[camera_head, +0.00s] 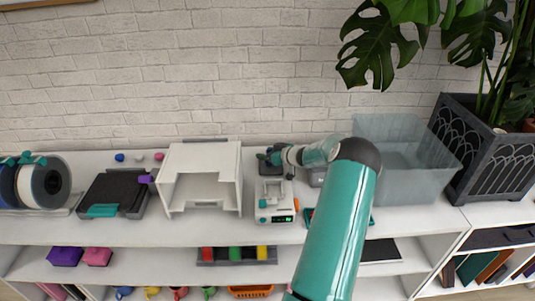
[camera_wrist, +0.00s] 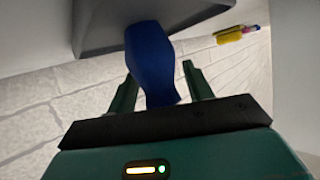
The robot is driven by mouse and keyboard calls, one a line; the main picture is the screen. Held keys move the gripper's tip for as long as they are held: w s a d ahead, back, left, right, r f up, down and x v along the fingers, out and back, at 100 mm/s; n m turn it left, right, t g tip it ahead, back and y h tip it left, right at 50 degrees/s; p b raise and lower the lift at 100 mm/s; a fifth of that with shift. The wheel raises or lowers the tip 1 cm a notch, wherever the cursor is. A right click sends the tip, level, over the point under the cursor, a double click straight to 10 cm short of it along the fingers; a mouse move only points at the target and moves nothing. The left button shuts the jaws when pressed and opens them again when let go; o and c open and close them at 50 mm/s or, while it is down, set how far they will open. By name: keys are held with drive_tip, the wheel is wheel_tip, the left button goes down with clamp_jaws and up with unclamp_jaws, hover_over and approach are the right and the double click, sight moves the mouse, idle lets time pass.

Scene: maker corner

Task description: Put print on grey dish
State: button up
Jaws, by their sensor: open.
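In the wrist view a blue piece (camera_wrist: 152,62), probably the print, reaches between the two fingers of my gripper (camera_wrist: 163,82). The fingers are open on either side of it, with a gap on the right; contact on the left cannot be told. Its far end meets a grey, flat-sided thing (camera_wrist: 100,30) that may be the grey dish; whether it rests on it or only overlaps it is unclear. The blue piece cannot be made out there.
On the shelf top stand a white open box (camera_head: 202,175), a black flat device (camera_head: 113,193), a filament spool (camera_head: 44,184) and a clear bin (camera_head: 400,165). A dark planter (camera_head: 492,155) is at right.

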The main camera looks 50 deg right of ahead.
drive_tip(key=shift+s+r, duration=0.1)
drive_tip(key=shift+r, duration=0.05)
drive_tip(key=v, duration=0.7)
drive_tip(key=shift+s+r, duration=0.1)
